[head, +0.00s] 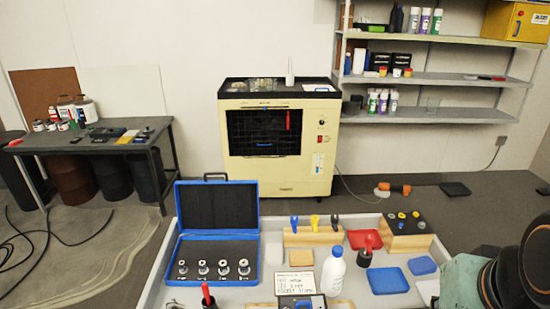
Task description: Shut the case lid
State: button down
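The blue case (174,279) stands open on the light grey worktable in the head view. Its lid (219,208) is raised upright at the back, with dark foam facing me. The case base holds several silver metal fittings (223,267) standing in a row in dark foam. My arm shows at the lower right edge, well apart from the case. My gripper itself is not in view.
Right of the case are a white bottle (332,272), a handwritten card (295,283), a red tray (361,239), wooden holders (405,243) and blue lids (388,280). A red-handled tool (207,296) stands just in front. A cream cabinet (277,150) stands behind the table.

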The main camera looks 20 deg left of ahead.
aim_at(205, 207)
jog(key=u, duration=1.65)
jog(key=i+j+u, duration=0.4)
jog(key=j, duration=0.35)
jog(key=i+j+u, duration=0.25)
jog(key=j+u, duration=0.15)
jog(key=j, duration=0.25)
jog(key=i+j+u, duration=0.45)
jog(key=i+j+z, duration=0.1)
jog(key=i, duration=0.4)
jog(key=i+j+z, duration=0.15)
jog(key=i+j, duration=0.2)
jog(key=i, duration=0.2)
jog(key=i+z, duration=0.45)
jog(key=z, duration=0.25)
jog(key=i+z, duration=0.5)
jog(key=z, duration=0.25)
jog(key=i+l+z, duration=0.1)
jog(key=z, duration=0.25)
jog(key=i+z, duration=0.2)
jog(key=z, duration=0.2)
